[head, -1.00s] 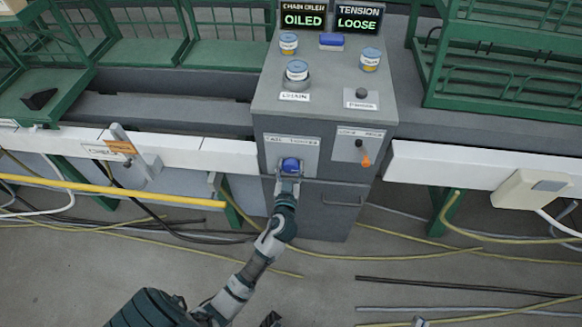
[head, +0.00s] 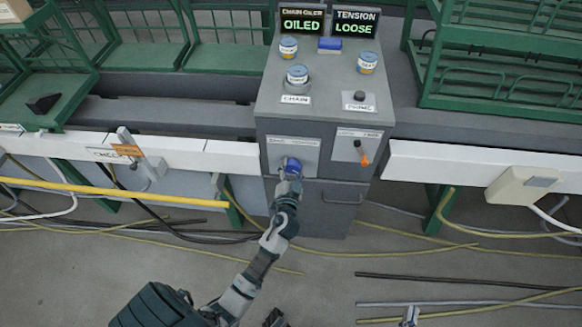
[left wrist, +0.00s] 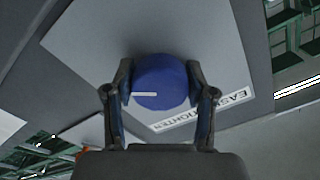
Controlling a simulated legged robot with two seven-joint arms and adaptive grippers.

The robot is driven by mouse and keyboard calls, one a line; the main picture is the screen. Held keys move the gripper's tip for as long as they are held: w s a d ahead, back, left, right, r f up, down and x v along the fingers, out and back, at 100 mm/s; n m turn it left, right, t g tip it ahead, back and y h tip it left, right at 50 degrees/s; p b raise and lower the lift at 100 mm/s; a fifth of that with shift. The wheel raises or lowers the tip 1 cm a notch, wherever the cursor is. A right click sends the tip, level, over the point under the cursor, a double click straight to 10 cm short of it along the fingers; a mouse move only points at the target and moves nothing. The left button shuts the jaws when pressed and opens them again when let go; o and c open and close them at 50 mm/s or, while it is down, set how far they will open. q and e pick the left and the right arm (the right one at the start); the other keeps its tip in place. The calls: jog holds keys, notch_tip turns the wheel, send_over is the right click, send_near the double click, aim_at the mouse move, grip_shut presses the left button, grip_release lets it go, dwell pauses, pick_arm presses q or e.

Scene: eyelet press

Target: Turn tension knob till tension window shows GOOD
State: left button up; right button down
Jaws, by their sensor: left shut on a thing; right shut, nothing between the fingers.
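The tension window (head: 355,22) on top of the grey cabinet reads LOOSE in green letters. The blue tension knob (head: 292,166) is on the cabinet's front, on a pale plate (head: 306,147). My left gripper (head: 289,174) is shut on the knob. In the left wrist view, both fingers of the left gripper (left wrist: 160,95) flank the knob (left wrist: 165,75). A small dark part at the bottom edge of the head view seems to be my right gripper (head: 274,318); most is out of frame.
The chain oiler window (head: 301,20) reads OILED. An orange-tipped lever (head: 363,156) is right of the knob. Hoses and rods (head: 465,277) lie on the floor.

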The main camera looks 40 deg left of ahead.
pick_arm(q)
jog(key=shift+f, duration=0.2)
pick_arm(e)
jog(key=shift+f, duration=0.25)
pick_arm(q)
jog(key=o, duration=1.2)
jog(key=shift+c, duration=0.2)
jog(key=shift+r, duration=0.1)
jog(key=v, duration=1.2)
